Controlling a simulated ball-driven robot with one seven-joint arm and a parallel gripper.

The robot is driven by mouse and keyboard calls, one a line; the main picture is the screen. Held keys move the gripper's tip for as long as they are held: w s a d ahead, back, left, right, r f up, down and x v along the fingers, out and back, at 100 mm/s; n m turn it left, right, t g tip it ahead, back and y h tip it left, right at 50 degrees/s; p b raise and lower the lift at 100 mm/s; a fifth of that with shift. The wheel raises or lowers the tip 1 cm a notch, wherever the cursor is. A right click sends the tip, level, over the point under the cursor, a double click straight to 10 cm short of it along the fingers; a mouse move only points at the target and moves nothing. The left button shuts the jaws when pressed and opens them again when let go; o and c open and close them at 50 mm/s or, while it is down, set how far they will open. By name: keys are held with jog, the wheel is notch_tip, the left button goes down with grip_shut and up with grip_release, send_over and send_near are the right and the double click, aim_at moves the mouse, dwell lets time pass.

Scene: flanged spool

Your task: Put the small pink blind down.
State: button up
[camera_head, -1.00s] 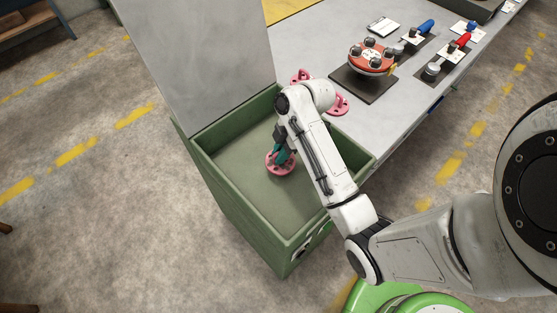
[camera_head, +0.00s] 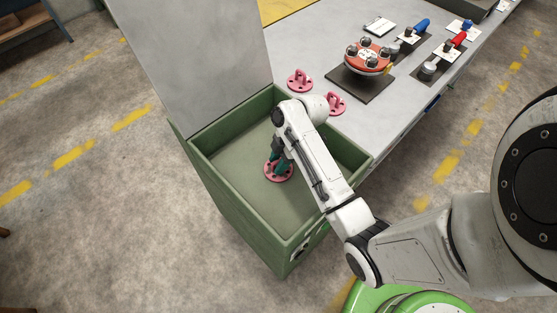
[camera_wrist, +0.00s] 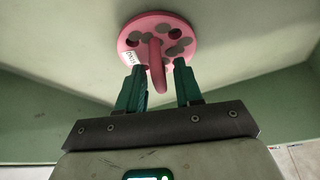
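A small pink blind (camera_head: 270,177), a round disc with holes and an upright handle, appears to lie flat on the floor of the green bin (camera_head: 240,223). It also shows in the wrist view (camera_wrist: 187,40), with a white label on its rim. My gripper (camera_head: 279,163) is down inside the bin, right over the blind. In the wrist view my gripper's green fingers (camera_wrist: 159,72) stand apart on either side of the handle, with a gap on each side. The arm hides part of the bin's right side.
Two more pink pieces with handles, one (camera_head: 299,82) and another (camera_head: 335,105), stand on the grey table (camera_head: 320,50) by the bin. A red flanged part (camera_head: 367,58) sits on a dark plate. A tall grey panel (camera_head: 190,60) rises behind the bin.

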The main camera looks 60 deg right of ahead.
jog(key=shift+o, duration=0.5)
jog(key=shift+r, duration=0.1)
jog(key=shift+d+r, duration=0.1)
jog(key=shift+r, duration=0.1)
jog(key=p+v, duration=0.3)
jog(key=v, duration=0.8)
jog(key=shift+r+p, duration=0.3)
jog(key=shift+s+d, duration=0.1)
jog(key=shift+s, duration=0.05)
